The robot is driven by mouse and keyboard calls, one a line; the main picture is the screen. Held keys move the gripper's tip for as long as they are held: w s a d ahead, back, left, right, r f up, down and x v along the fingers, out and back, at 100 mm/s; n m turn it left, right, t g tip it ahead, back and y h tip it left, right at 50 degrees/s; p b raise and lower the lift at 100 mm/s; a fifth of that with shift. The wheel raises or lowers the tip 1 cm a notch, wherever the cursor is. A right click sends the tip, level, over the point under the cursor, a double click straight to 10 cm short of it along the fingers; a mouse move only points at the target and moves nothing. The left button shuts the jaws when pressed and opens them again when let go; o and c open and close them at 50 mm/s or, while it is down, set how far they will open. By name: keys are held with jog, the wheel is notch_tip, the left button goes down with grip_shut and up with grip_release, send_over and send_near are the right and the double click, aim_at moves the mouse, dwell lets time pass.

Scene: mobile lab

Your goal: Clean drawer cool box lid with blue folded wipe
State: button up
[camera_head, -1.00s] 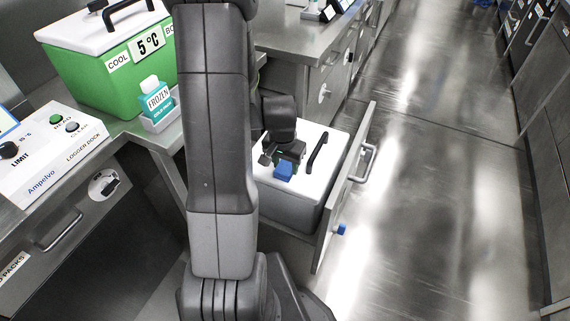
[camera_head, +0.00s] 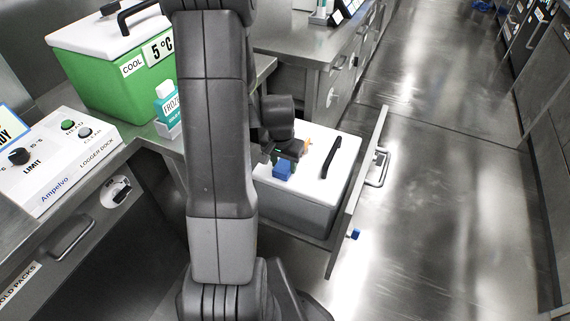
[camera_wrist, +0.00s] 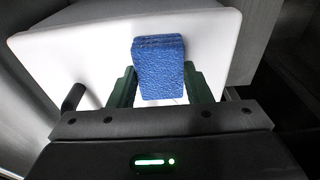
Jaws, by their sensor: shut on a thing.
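The drawer cool box (camera_head: 298,213) is a grey box with a white lid (camera_head: 322,188), sitting in an open drawer (camera_head: 345,226). The lid has a black bar handle (camera_head: 332,156) and a small orange patch (camera_head: 307,146) beside my gripper. My gripper (camera_head: 284,160) is over the left part of the lid, shut on the blue folded wipe (camera_head: 283,171). In the wrist view the wipe (camera_wrist: 158,66) is between the two fingers, in front of the white lid (camera_wrist: 80,48). Whether the wipe touches the lid is unclear. My arm hides the lid's left edge.
A green cool box (camera_head: 105,85) marked 5 °C stands on the left bench, with a teal FROZEN bottle (camera_head: 168,105) beside it. A logger dock (camera_head: 75,150) is in front. The open drawer juts into the aisle; the floor (camera_head: 440,200) to the right is clear.

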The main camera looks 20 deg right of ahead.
jog(key=shift+w+a, duration=0.25)
jog(key=shift+a, duration=0.05)
notch_tip(320, 180, up, 4)
jog(key=shift+f+p, duration=0.25)
jog(key=shift+p, duration=0.8)
jog(key=shift+r+p, duration=1.7)
jog(key=shift+r, duration=0.65)
